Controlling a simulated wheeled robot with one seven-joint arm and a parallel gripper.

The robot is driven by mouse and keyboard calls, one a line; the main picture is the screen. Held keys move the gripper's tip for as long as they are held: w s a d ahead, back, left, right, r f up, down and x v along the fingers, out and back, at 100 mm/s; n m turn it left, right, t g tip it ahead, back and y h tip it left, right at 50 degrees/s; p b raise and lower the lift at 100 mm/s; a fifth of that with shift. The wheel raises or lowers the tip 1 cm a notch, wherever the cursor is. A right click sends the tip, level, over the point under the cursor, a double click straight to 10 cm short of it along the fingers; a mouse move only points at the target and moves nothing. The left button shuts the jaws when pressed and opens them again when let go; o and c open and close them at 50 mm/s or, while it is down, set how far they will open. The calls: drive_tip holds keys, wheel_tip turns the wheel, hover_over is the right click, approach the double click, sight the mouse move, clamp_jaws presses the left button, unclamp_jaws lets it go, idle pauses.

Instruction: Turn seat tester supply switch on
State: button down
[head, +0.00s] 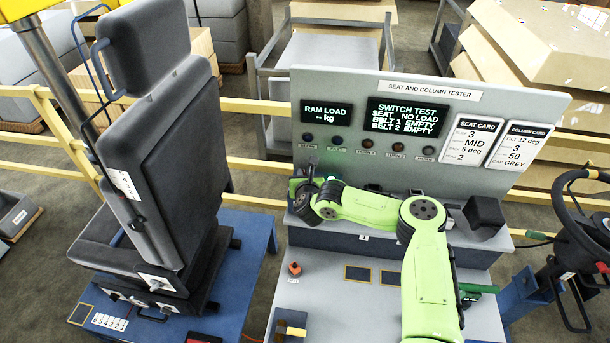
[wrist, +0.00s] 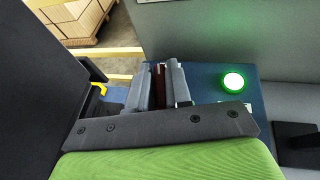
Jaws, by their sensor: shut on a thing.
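The seat and column tester (head: 550,85) stands at the centre right in the head view. My gripper (head: 299,190) is at the left end of the tester's ledge, and my arm hides part of that ledge. In the wrist view my gripper (wrist: 159,88) is shut on a narrow dark red-brown piece (wrist: 158,72), which looks like the supply switch. Most of it is hidden between the fingers. A round green lamp (wrist: 233,82) glows to their right.
A dark seat (head: 160,130) stands on a blue base at the left. A steering wheel column (head: 585,225) is at the right edge. A red knob (head: 294,268) sits on the grey deck in front. Yellow rails (head: 250,105) run behind the tester.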

drive_tip(key=shift+a+m+h, duration=0.1)
drive_tip(key=shift+m+h, duration=1.2)
drive_tip(key=shift+h, duration=0.2)
drive_tip(key=shift+f, duration=0.1)
drive_tip(key=c, duration=1.1)
unclamp_jaws()
drive_tip(key=shift+c, duration=0.2)
